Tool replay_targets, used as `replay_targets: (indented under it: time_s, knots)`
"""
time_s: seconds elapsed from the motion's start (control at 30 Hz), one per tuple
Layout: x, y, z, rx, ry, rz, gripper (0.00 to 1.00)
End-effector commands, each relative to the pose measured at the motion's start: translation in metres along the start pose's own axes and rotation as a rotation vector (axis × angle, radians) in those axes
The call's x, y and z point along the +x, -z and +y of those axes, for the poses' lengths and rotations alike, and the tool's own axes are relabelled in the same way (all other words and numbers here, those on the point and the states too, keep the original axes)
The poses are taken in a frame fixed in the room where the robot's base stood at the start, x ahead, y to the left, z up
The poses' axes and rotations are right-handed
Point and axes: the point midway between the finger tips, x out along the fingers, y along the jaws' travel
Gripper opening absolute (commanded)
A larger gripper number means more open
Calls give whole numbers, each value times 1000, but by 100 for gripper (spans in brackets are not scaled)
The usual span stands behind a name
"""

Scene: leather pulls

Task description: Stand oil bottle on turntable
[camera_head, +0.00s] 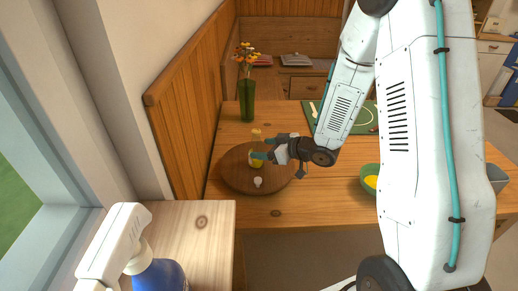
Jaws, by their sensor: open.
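The oil bottle (256,161), small and yellowish, appears upright on the round wooden turntable (234,180), though its base is hard to make out. The jaws are open, and the fingers cover part of the bottle's middle. I cannot tell whether a finger touches it. A small pale object (258,182) stands on the turntable in front of the bottle.
A green vase of orange flowers (247,98) stands behind the turntable. A green bowl with yellow contents (370,182) and a green mat (365,115) lie to the right. A wooden panel (190,110) bounds the left. A blue-and-white spray bottle (150,265) is in the foreground.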

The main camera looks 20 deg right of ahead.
Motion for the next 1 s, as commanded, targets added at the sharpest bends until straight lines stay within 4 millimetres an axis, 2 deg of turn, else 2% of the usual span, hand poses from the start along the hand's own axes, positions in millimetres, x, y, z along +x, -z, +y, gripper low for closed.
replay_targets:
  time_s: [0.1, 0.3, 0.5, 0.67, 0.77, 0.87, 1.0]
  knots:
    - [-29, 1, 2, -1, -5, 2, 70]
    - [-68, 0, 1, 0, -4, 1, 70]
    - [-88, 0, 0, -1, -1, 1, 70]
    - [-92, 2, 2, -7, -10, -8, 70]
    - [-94, 9, 10, -35, -71, -58, 70]
    - [-104, 24, 27, -76, -198, -159, 70]
    - [-139, 52, 46, -80, -425, -338, 70]
